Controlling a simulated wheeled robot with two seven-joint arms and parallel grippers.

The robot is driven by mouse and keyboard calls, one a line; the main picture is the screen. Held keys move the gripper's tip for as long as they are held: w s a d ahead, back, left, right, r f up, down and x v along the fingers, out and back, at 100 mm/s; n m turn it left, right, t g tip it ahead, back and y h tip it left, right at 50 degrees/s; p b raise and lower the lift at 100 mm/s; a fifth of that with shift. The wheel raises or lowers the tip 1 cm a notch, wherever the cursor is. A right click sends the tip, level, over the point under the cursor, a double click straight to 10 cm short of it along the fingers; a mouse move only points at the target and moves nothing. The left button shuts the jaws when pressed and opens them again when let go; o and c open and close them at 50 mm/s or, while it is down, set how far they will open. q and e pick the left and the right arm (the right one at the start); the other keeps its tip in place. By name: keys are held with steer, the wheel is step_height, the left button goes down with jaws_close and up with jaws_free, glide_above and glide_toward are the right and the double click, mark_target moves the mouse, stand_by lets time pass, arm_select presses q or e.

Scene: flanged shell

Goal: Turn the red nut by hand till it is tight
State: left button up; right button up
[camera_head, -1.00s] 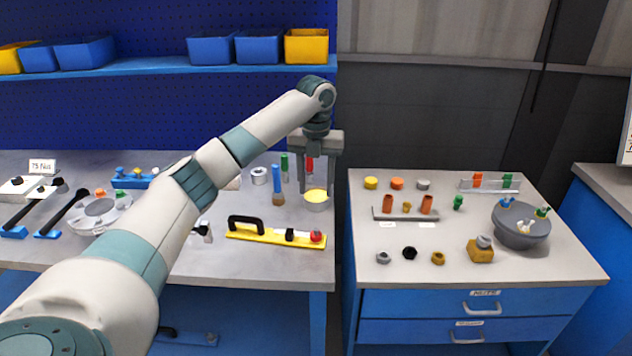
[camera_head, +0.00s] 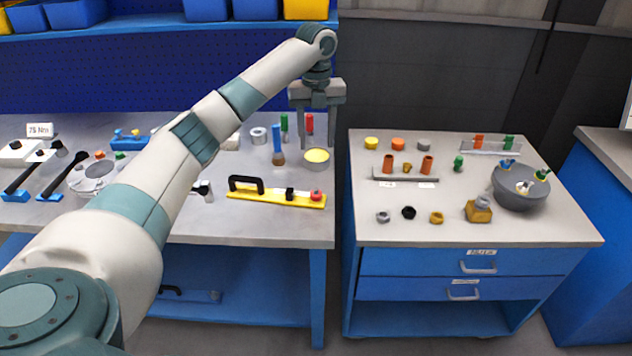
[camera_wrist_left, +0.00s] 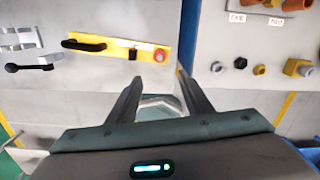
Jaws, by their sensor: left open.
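A pale round flanged part (camera_head: 92,178) lies on the left bench in the head view. A small red-orange piece (camera_head: 99,155) sits on its far side and looks like the red nut, but it is too small to be sure. A small green piece sits near it. My left gripper (camera_head: 318,142) is far to the right of this part, pointing down with its fingers apart and empty, over or just behind a yellow-topped grey tin (camera_head: 316,160). In the left wrist view the open fingers (camera_wrist_left: 160,82) show with a grey round rim between them. My right gripper is out of view.
A yellow bar (camera_head: 270,196) with a black handle and a red knob lies in front of my left gripper. Blue, green and red upright items stand behind it. A gap separates this bench from the drawer cabinet (camera_head: 470,228), which holds nuts and a grey bowl (camera_head: 522,195).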

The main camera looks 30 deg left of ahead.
arm_select(q)
steer(key=n+p, duration=0.4)
steer(key=n, duration=2.8)
steer(key=shift+f, duration=0.15)
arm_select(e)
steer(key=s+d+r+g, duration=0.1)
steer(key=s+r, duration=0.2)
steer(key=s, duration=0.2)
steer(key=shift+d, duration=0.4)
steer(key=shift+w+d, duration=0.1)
arm_select(q)
steer(key=shift+f, duration=0.15)
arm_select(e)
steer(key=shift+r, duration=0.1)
arm_select(q)
steer(key=p, duration=0.4)
glide_toward(316, 193)
step_height(316, 193, down, 8)
steer(key=shift+f, duration=0.25)
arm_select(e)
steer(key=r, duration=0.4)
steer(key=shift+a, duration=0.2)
